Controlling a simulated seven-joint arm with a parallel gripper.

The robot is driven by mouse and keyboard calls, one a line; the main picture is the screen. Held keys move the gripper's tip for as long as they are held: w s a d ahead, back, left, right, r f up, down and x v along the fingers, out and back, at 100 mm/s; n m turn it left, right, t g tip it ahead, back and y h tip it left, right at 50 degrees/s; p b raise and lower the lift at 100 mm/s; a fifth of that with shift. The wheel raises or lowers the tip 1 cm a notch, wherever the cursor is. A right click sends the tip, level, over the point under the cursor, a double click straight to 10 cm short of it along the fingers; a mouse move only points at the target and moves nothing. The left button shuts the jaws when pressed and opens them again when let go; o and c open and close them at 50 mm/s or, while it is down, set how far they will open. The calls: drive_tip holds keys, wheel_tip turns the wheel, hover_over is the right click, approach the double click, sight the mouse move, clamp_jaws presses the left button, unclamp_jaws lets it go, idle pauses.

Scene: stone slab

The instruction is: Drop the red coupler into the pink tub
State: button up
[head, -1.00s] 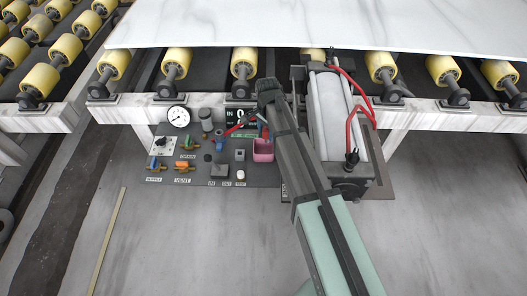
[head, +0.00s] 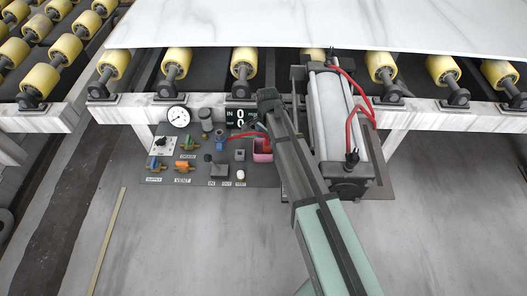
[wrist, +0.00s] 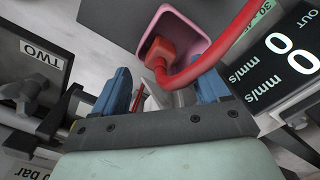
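The pink tub (head: 262,157) sits at the right side of the dark panel in the head view; in the wrist view the tub (wrist: 194,24) is at the top. The red coupler (wrist: 160,52) lies inside the tub, with its red hose (wrist: 215,65) running out over the rim. In the head view the hose (head: 243,135) reaches the tub from the left. My gripper (wrist: 161,80) has its two blue fingers apart, with the coupler beyond the fingertips and not between them. My arm hides most of the gripper in the head view.
A round gauge (head: 178,117), valve handles and knobs crowd the panel left of the tub. A grey cylinder with red hoses (head: 335,115) stands close on the right. The white slab (head: 320,25) and yellow rollers lie behind. The floor in front is mostly clear.

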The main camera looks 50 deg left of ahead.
drive_tip(key=shift+o, duration=0.3)
wheel_tip(320, 180, up, 14)
idle(0.7)
drive_tip(key=shift+f, duration=0.1)
idle(0.4)
